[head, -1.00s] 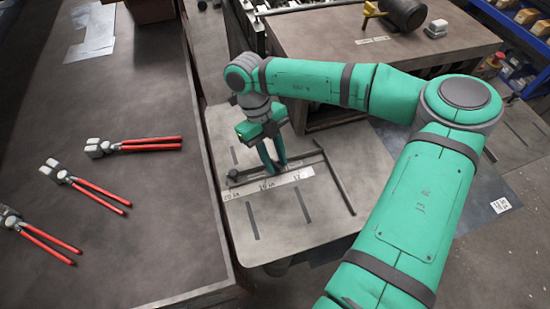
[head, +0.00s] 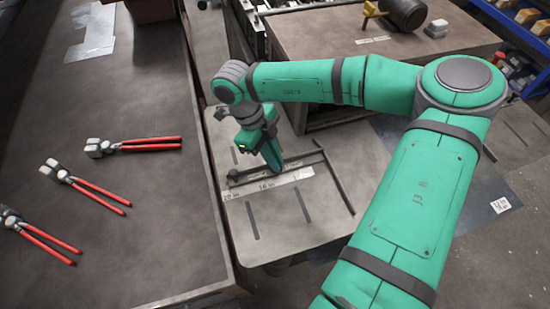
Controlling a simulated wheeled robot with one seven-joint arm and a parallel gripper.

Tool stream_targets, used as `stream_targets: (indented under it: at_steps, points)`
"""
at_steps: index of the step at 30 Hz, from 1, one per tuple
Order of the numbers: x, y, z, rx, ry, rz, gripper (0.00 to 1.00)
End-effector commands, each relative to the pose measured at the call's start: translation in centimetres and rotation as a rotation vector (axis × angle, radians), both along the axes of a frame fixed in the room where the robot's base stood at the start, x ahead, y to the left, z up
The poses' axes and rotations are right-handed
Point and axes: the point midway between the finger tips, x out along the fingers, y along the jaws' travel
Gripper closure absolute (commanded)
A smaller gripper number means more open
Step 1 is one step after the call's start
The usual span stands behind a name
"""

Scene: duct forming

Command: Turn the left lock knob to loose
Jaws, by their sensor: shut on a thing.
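My gripper (head: 277,172) points down at the dark fence bar (head: 247,176) on the grey machine table (head: 285,232). Its fingers are shut at the bar, seen nearly edge-on, one in front of the other. The left lock knob is hidden by the fingers, so I cannot see its shape or how far it is turned. A pale scale strip (head: 293,178) with inch marks runs along the near side of the bar. A small dark upright part (head: 233,174) stands at the bar's left end.
A dark workbench (head: 150,220) on the left carries several red-handled pliers (head: 150,144). A slim rail (head: 338,180) runs along the machine table's right part. A brown-topped block (head: 320,45) stands behind. The table's near part is clear.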

Motion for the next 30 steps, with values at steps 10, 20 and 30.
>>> stream_targets:
  at_steps: [10,20,30]
  points:
    - [0.08,0.0,0.06,0.0,-0.003,-0.001,0.73]
    - [0.23,-0.04,0.04,0.0,-0.007,-0.004,0.73]
    - [0.28,0.06,0.04,0.0,-0.008,-0.002,0.73]
